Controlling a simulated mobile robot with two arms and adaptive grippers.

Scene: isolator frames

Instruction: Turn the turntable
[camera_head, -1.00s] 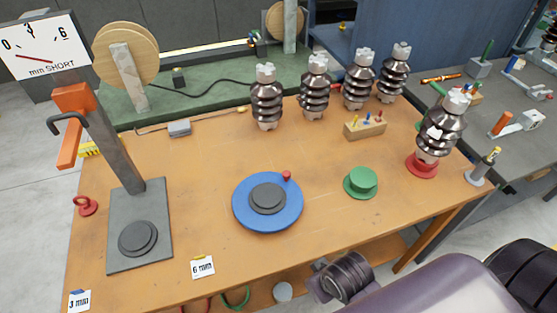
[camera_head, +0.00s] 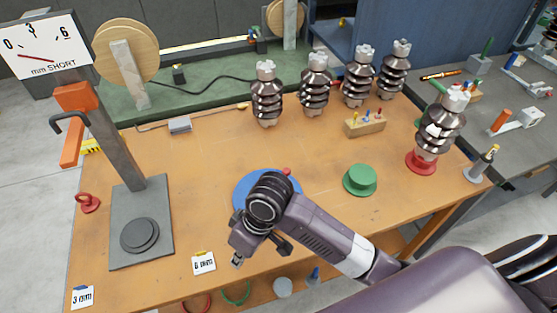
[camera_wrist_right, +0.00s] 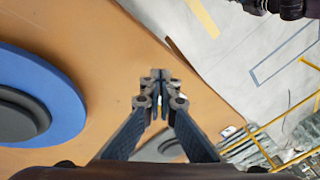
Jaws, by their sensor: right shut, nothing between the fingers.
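The turntable is a blue disc (camera_head: 247,186) on the wooden bench, largely hidden behind my right forearm and wrist in the head view. Its small red knob (camera_head: 286,171) shows at the far right rim. In the right wrist view the blue disc (camera_wrist_right: 62,95) and its dark grey hub (camera_wrist_right: 22,116) lie at the left, cut off by the frame. My right gripper (camera_wrist_right: 158,76) is shut and empty, over the bench beside the disc and apart from it in the picture. My left gripper is not in view.
A green round block (camera_head: 360,180) stands right of the turntable. A gauge stand (camera_head: 155,205) stands at the left, and a 6 mm card (camera_head: 204,263) lies near the front edge. Several dark insulators (camera_head: 267,100) stand at the back. The bench (camera_head: 210,155) between is clear.

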